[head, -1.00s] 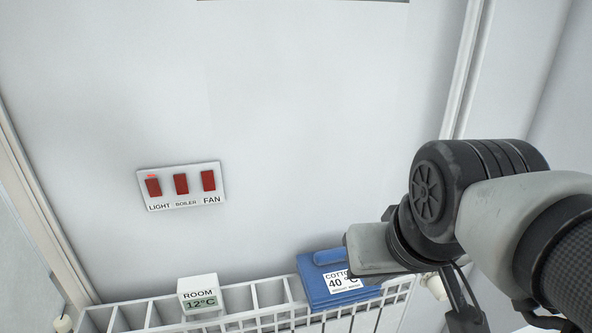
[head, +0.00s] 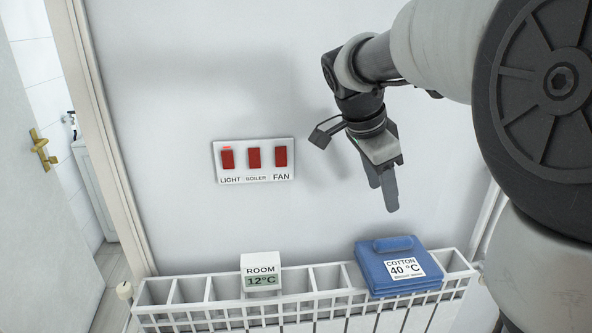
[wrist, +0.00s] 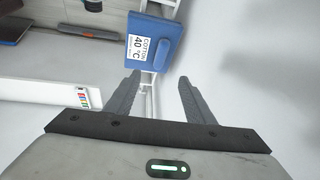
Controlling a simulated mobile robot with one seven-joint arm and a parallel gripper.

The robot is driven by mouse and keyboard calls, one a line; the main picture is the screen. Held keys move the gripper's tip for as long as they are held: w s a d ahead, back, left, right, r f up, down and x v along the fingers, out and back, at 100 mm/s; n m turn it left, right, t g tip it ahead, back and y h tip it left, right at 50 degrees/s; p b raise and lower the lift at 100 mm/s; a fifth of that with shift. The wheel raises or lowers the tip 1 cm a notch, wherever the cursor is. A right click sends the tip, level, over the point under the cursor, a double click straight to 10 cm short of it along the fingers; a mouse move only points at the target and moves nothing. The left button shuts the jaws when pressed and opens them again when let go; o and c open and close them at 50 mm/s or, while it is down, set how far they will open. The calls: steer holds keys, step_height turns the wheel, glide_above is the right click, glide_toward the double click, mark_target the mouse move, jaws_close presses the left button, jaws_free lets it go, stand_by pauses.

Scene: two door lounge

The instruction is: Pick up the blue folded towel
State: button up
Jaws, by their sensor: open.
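The blue folded towel (head: 373,268) lies on top of the white radiator (head: 190,297), toward its right end. It has a rolled blue ridge on top and a white label reading "COTTON 40 °C". In the wrist view the towel (wrist: 163,55) shows beyond the fingertips, with its ridge facing me. My gripper (head: 388,190) is above the towel in the head view, in front of the wall, fingers pointing down. In the wrist view my gripper (wrist: 158,75) has its two fingers apart with nothing between them. It does not touch the towel.
A white box reading "ROOM 12°C" (head: 261,272) stands on the radiator left of the towel. A wall panel (head: 254,160) has three red switches for light, boiler and fan. An open doorway and a door with a brass handle (head: 43,150) are at left.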

glide_above(393, 240)
steer(key=s+a, duration=0.1)
steer(key=a, duration=0.1)
step_height(393, 240, down, 11)
steer(key=shift+f, duration=0.1)
steer(key=shift+x, duration=2.65)
steer(key=shift+s+a+f, duration=0.1)
steer(key=shift+a, duration=0.1)
steer(key=shift+f, duration=0.15)
jaws_close()
